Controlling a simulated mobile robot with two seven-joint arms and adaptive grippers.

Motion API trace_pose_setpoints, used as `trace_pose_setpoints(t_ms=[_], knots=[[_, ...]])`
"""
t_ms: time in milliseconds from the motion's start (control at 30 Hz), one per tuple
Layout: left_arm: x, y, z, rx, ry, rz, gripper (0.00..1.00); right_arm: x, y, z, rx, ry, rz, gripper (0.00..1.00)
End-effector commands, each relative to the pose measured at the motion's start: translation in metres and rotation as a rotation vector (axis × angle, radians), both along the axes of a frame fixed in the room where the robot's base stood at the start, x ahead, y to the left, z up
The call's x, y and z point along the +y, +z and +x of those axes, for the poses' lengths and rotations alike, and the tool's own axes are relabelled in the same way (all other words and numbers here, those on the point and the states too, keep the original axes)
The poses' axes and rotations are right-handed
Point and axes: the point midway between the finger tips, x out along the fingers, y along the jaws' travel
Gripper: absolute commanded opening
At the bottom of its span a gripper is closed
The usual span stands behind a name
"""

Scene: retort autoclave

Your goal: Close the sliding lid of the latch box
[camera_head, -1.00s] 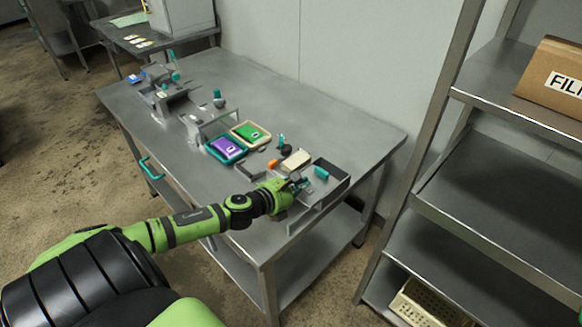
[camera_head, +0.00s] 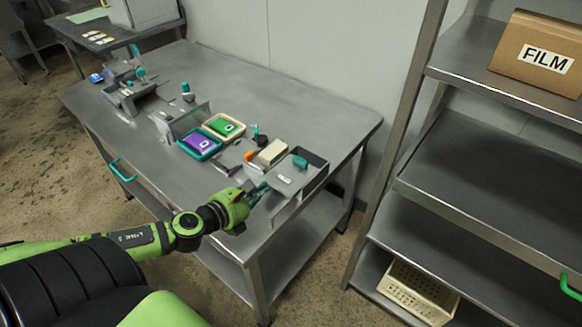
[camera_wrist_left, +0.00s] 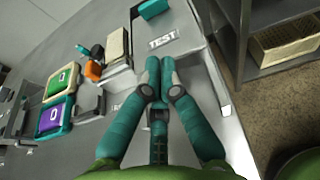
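The latch box (camera_head: 312,178) is a grey open-topped box at the table's right end. A lighter grey flat plate, seemingly its lid (camera_head: 286,180), lies at its near-left part. A teal block (camera_head: 300,162) shows at the box; it also appears at the top of the left wrist view (camera_wrist_left: 153,9). There the plate bears a "TEST" label (camera_wrist_left: 163,41). My left gripper (camera_head: 264,188) is at the near-left side of the box. In the left wrist view its teal fingertips (camera_wrist_left: 160,64) are together over the plate, with nothing seen between them. Contact cannot be told. My right gripper is not in view.
A metal shelf rack (camera_head: 480,175) stands right of the table, across a gap. The table's back right is clear.

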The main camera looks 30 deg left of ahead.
Motion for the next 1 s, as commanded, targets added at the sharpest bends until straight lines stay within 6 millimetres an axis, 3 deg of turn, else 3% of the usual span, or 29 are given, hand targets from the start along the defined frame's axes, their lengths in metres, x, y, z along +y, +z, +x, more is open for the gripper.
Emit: trace_pose_setpoints(t_ms=[800,1000], knots=[[-0.009,-0.024,0.108,-0.003,0.001,-0.001,0.00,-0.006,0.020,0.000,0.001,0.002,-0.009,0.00],[-0.010,-0.026,0.124,0.000,0.000,0.000,0.00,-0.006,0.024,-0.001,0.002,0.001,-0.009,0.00]])
